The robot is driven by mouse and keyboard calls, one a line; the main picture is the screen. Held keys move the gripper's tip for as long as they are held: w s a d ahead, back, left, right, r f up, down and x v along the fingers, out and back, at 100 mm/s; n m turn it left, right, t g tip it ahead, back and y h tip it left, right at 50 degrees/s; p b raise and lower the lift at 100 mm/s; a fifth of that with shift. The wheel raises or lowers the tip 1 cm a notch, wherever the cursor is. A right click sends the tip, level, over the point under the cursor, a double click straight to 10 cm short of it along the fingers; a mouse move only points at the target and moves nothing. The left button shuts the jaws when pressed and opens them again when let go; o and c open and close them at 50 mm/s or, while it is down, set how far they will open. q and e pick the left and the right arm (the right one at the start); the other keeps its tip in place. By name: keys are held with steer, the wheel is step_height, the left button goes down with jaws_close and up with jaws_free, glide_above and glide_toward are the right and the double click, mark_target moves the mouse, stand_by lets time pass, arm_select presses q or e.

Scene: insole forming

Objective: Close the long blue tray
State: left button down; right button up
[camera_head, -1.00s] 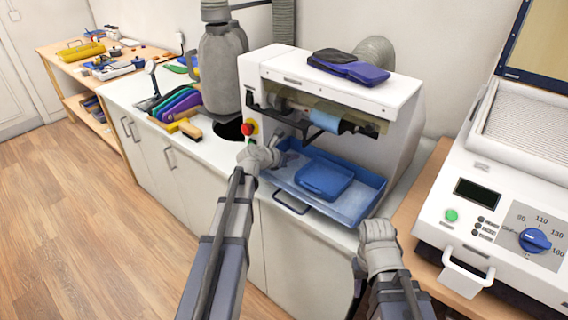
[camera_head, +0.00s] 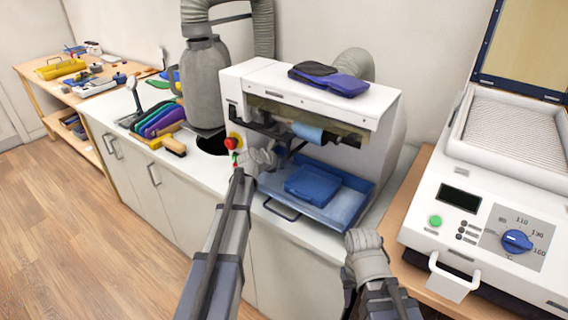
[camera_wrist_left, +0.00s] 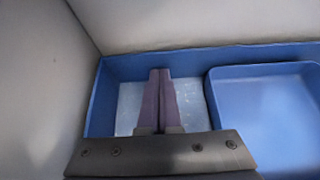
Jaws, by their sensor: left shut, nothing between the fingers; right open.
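The long blue tray (camera_head: 343,209) is pulled out from the lower front of the white machine, with its dark handle (camera_head: 281,209) at the front. A smaller blue box (camera_head: 311,182) lies in it. My left gripper (camera_head: 274,147) reaches over the left part of the tray, near the machine's opening. In the left wrist view its shut, empty fingers (camera_wrist_left: 158,90) point at the tray's left end, beside the blue box (camera_wrist_left: 268,115); I cannot tell whether they touch the tray (camera_wrist_left: 190,62). My right gripper (camera_head: 362,238) is in front of the tray's right side; its fingertips are hard to make out.
The white machine (camera_head: 378,125) has dark insoles (camera_head: 330,78) on top. A red button (camera_head: 231,143) is at its left side. A grey canister (camera_head: 203,85) stands to the left. A white heating unit (camera_head: 480,215) is at the right.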

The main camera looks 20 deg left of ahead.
mark_target(283, 172)
arm_select(q)
steer(key=shift+w+d+r, duration=0.1)
steer(key=shift+w, duration=0.3)
steer(key=shift+s, duration=0.1)
steer(key=shift+s, duration=0.35)
steer(key=s, duration=0.1)
steer(key=s+a, duration=0.1)
steer(key=s, duration=0.1)
steer(key=p+v, duration=0.5)
steer(key=v, duration=0.5)
steer(key=shift+s+a, duration=0.2)
steer(key=shift+s, duration=0.05)
steer(key=shift+s+f, duration=0.1)
steer(key=shift+f, duration=0.1)
